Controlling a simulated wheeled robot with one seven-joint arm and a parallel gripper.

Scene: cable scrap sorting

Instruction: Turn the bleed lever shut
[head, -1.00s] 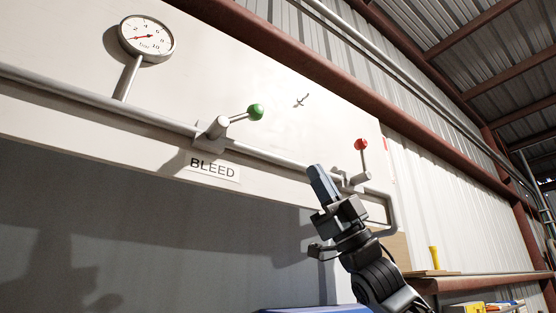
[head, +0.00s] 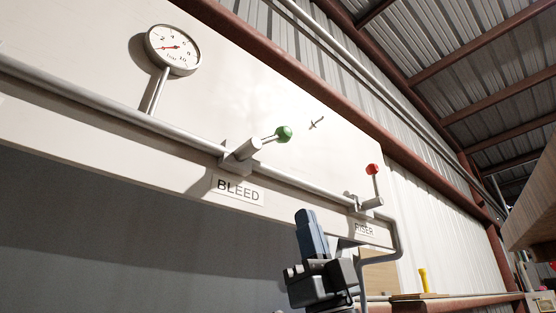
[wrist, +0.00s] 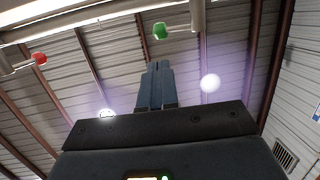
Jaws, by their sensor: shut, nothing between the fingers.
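The bleed lever, with a green knob (head: 284,133), sits on the pipe above the BLEED label (head: 238,190). Its handle points right and slightly up, roughly along the pipe. The green knob also shows at the top of the wrist view (wrist: 160,31). My gripper (head: 305,213) is below and right of the bleed lever in the head view, pointing up, with its fingers together. In the wrist view the shut fingers (wrist: 156,68) stand just below the green knob, apart from it, with nothing between them.
A riser lever with a red knob (head: 373,169) stands upright to the right, above the RISER label (head: 364,230). A pressure gauge (head: 173,49) is at upper left. The pipe (head: 110,108) runs along the white panel (head: 262,90). A yellow object (head: 423,279) stands on a ledge at right.

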